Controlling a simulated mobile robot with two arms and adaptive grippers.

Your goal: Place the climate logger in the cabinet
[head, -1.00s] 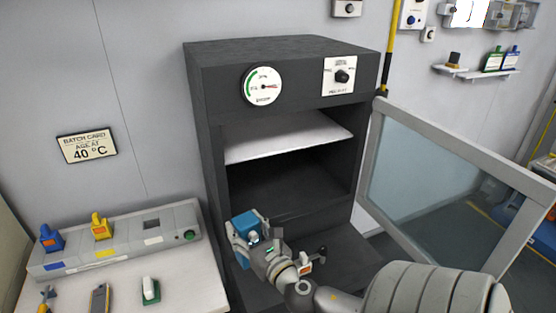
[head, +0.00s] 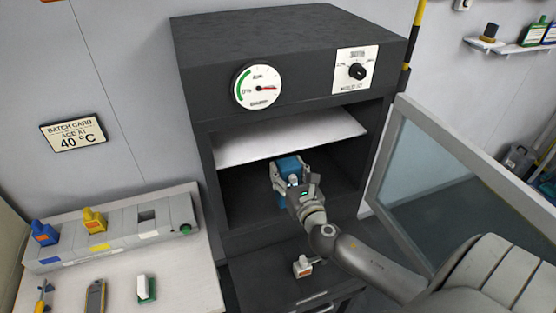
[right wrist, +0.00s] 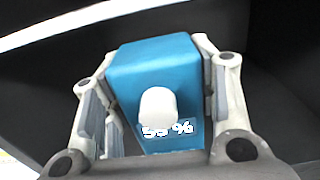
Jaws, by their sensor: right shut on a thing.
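The climate logger is a blue box with a white knob and a "55 %" display. In the right wrist view the climate logger (right wrist: 160,75) sits between the fingers of my right gripper (right wrist: 155,95), which is shut on it. In the head view my right gripper (head: 291,172) holds the blue logger (head: 290,165) inside the dark cabinet (head: 300,42), in the opening below the white shelf (head: 290,138). Whether the logger touches the compartment floor cannot be told. My left gripper is not in view.
The cabinet's glass door (head: 455,185) stands open to the right. A table (head: 195,290) at the left bears a grey rack (head: 130,225) with a blue and a yellow item. A batch card (head: 73,133) reads 40 °C.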

